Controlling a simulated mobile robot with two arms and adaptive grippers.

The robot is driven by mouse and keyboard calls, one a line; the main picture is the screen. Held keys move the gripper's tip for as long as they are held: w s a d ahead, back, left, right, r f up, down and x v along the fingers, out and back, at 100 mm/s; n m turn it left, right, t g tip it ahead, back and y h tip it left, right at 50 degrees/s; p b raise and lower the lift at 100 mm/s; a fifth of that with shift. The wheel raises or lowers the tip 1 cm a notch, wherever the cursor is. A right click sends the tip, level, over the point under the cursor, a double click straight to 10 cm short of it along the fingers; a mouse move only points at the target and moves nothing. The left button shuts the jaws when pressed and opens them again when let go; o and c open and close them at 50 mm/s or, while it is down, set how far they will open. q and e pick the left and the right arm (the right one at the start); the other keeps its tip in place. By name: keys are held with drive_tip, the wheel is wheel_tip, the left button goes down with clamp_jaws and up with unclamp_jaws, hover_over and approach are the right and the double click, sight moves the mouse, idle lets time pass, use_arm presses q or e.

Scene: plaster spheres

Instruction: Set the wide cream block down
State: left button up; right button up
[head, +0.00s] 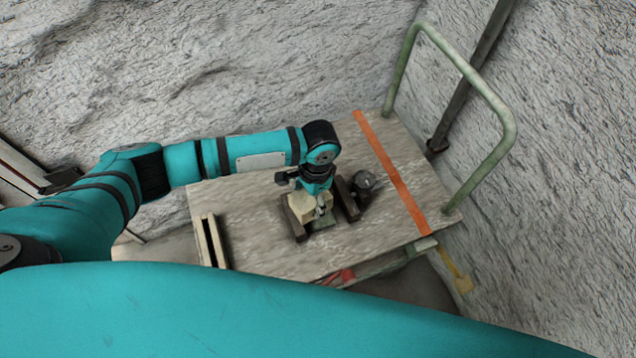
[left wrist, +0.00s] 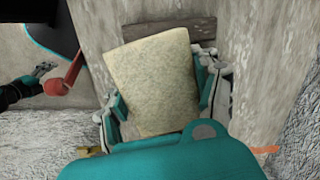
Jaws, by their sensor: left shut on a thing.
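The wide cream block (left wrist: 152,85) fills the middle of the left wrist view, slightly tilted in the picture. My left gripper (head: 318,203) is shut on it, with a finger at each side. In the head view the cream block (head: 300,203) shows partly behind the gripper, over the cart's deck, between two dark brown bars (head: 293,220). I cannot tell whether its underside touches anything. A dark jointed part with small grey tips, which looks like my right gripper (left wrist: 42,71), shows at the left of the wrist view; its jaws are too small to read.
The wooden deck of the cart (head: 270,255) has an orange stripe (head: 390,170) and a green handle (head: 470,75) at right. A dark round object (head: 363,182) stands beside the right bar. Pale strips (head: 210,241) lie at left. The deck between strips and bars is clear.

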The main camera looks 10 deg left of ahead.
use_arm(q)
drive_tip(key=shift+w+d+r+m, duration=0.1)
drive_tip(key=shift+w+d+m, duration=0.2)
drive_tip(key=shift+w+m, duration=0.15)
drive_tip(key=shift+w+d+r+m, duration=0.1)
drive_tip(key=shift+w+d+m, duration=0.2)
drive_tip(key=shift+w, duration=0.25)
drive_tip(key=shift+w+f+m+p, duration=0.2)
drive_tip(key=shift+w+m+p, duration=0.1)
drive_tip(key=shift+w+m, duration=0.05)
use_arm(e)
drive_tip(key=shift+w+a+r, duration=0.15)
drive_tip(key=shift+w+r, duration=0.45)
drive_tip(key=shift+w, duration=0.05)
use_arm(q)
drive_tip(key=shift+r+p, duration=0.15)
drive_tip(key=shift+p, duration=0.35)
wheel_tip(320, 180, down, 4)
drive_tip(key=b, duration=0.2)
drive_tip(key=shift+b, duration=0.35)
drive_tip(key=shift+s+f+b, duration=0.1)
drive_tip(key=shift+f+b, duration=0.3)
drive_tip(key=shift+f, duration=0.5)
use_arm(e)
drive_tip(key=shift+s+f, duration=0.2)
drive_tip(key=shift+f, duration=1.05)
